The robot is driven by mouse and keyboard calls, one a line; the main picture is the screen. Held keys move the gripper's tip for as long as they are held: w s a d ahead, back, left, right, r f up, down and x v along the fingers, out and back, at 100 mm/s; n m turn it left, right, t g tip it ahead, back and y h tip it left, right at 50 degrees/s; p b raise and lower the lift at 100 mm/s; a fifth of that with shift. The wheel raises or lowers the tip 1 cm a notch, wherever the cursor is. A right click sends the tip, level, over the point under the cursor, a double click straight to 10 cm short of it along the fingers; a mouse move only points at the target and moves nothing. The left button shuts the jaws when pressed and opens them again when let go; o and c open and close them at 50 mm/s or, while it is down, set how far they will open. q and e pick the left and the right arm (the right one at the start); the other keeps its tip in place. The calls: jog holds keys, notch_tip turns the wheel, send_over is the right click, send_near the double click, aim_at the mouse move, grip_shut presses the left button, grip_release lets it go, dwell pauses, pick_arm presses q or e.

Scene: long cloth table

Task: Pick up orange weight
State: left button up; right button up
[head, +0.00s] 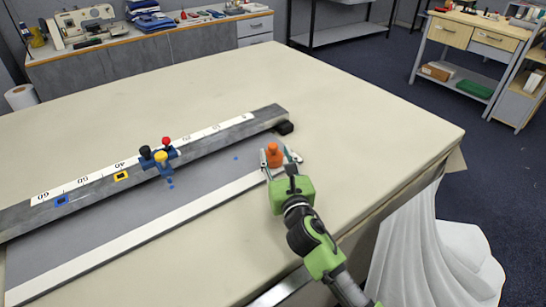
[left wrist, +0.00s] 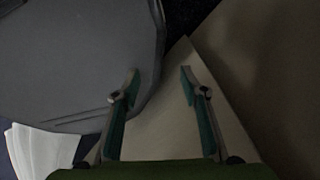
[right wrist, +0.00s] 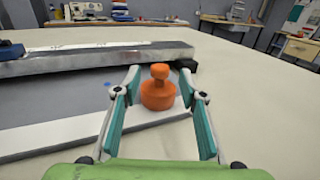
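The orange weight (head: 273,156) is a small knobbed piece standing upright near the right end of the grey strip on the table. In the right wrist view the orange weight (right wrist: 158,90) stands between the fingers of my right gripper (right wrist: 160,88). The fingers are spread, with a visible gap on each side of the weight. In the head view my right gripper (head: 280,158) reaches it from the front right. My left gripper (left wrist: 158,75) shows only in its own wrist view, open and empty, below or beside the table edge.
A long metal ruler bar (head: 100,178) lies behind the weight, with a black end block (head: 284,128). A blue clamp with coloured knobs (head: 161,158) sits on it. A white strip (head: 150,235) borders the grey area. The table's right half (head: 370,130) is clear.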

aim_at(273, 145)
jog(key=x, duration=0.4)
jog(key=shift+w, duration=0.25)
jog(key=shift+r, duration=0.1)
grip_shut()
jog(key=shift+r, duration=0.15)
jog(key=shift+r, duration=0.1)
